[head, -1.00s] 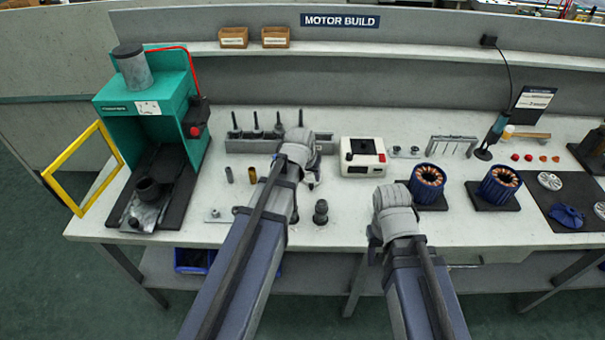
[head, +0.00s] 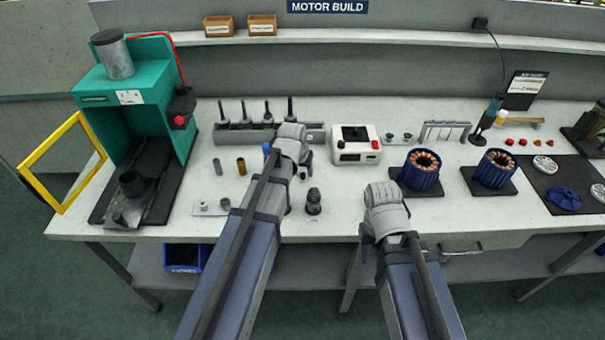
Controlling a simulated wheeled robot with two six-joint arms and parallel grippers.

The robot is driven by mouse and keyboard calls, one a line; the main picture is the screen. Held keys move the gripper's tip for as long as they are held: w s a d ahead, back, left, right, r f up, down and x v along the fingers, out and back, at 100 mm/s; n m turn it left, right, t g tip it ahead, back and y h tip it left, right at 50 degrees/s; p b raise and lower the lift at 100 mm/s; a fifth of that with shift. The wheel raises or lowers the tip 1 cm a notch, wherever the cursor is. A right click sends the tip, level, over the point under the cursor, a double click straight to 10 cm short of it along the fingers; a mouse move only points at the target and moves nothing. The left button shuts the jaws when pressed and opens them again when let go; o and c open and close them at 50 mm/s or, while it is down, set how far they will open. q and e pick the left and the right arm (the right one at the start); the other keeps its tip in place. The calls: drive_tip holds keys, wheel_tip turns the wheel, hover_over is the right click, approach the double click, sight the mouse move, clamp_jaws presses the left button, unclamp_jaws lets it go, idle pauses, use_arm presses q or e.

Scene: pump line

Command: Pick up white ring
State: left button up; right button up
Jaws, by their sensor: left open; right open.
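I cannot make out a white ring for certain; small pale parts show beside my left wrist, too small and partly covered to tell. My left gripper (head: 289,143) is over the middle of the bench, in front of the grey rack (head: 240,132). My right gripper (head: 384,197) is over the front of the bench, left of and nearer than the first blue stator (head: 422,169). Both grippers are open; their fingertips are mostly hidden behind my own wrists, and nothing is seen held.
A green press (head: 128,98) with a yellow guard frame (head: 62,165) stands at the left. A white box with a dark screen (head: 356,145) stands mid-bench. A dark fitting (head: 313,201) stands between my arms. A second stator (head: 494,168) and a dark mat (head: 535,185) are right.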

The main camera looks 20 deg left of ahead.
use_arm(q)
drive_tip(key=b+x, duration=0.1)
drive_tip(key=x, duration=0.1)
drive_tip(key=shift+w+f, duration=0.15)
drive_tip(key=shift+f, duration=0.2)
use_arm(e)
wheel_tip(320, 180, down, 2)
drive_tip(key=shift+f, duration=0.2)
use_arm(q)
drive_tip(key=shift+r, duration=0.1)
clamp_jaws()
